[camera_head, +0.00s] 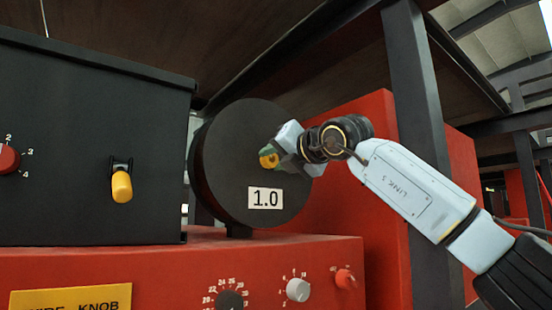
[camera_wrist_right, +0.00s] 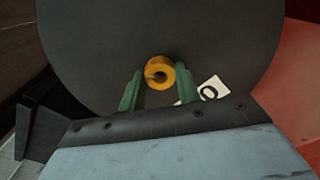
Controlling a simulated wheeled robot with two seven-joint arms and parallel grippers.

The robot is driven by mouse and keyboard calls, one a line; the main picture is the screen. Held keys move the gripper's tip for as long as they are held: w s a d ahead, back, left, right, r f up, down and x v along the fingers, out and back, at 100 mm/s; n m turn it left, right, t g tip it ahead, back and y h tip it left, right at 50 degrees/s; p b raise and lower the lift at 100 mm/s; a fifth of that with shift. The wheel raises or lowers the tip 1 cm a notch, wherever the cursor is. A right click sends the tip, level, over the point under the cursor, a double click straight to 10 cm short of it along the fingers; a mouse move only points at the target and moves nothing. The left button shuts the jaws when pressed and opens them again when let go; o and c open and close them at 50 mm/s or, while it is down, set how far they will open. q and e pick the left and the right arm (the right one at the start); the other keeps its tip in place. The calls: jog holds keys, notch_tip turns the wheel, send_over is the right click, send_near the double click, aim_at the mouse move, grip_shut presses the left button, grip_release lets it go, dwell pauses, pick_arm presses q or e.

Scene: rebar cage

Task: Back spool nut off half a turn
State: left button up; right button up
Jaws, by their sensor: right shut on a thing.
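The spool nut (camera_head: 268,160) is a small yellow-orange ring at the middle of the round black spool face (camera_head: 228,158), which carries a white "1.0" label (camera_head: 265,198). My right gripper (camera_head: 278,154) reaches it from the right and is shut on it. In the right wrist view the nut (camera_wrist_right: 155,72) shows its round end with a dark slot, between the two green fingertips (camera_wrist_right: 160,82). The spool face (camera_wrist_right: 100,40) fills the background, and the label (camera_wrist_right: 208,90) is partly hidden by a finger. My left gripper is not in view.
A black box (camera_head: 60,140) with a yellow-tipped lever (camera_head: 121,186) and a red knob (camera_head: 8,158) stands left of the spool. Below is a red panel (camera_head: 180,270) with a dark knob, a grey knob (camera_head: 298,289) and a red knob (camera_head: 346,279). A dark post (camera_head: 418,100) rises behind my right arm.

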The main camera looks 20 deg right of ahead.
jog(key=n, duration=0.4)
jog(key=n+p, duration=0.1)
jog(key=n, duration=0.3)
jog(key=shift+r+n, duration=0.1)
jog(key=shift+n, duration=0.2)
jog(key=n+p, duration=0.1)
jog(key=n, duration=0.3)
jog(key=shift+n, duration=0.3)
jog(key=n+p, duration=0.1)
jog(key=n, duration=0.3)
jog(key=shift+p, duration=0.3)
jog(key=n+p, duration=0.1)
jog(key=n, duration=0.4)
jog(key=shift+p, duration=0.3)
jog(key=n+p, duration=0.1)
jog(key=n, duration=0.3)
jog(key=shift+a+n+p, duration=0.1)
jog(key=shift+n+p, duration=0.2)
jog(key=shift+p, duration=0.05)
jog(key=n+p, duration=0.1)
jog(key=n, duration=0.3)
jog(key=shift+p, duration=0.35)
jog(key=shift+f+n+p, duration=0.2)
jog(key=shift+n+p, duration=0.6)
jog(key=shift+n, duration=1.6)
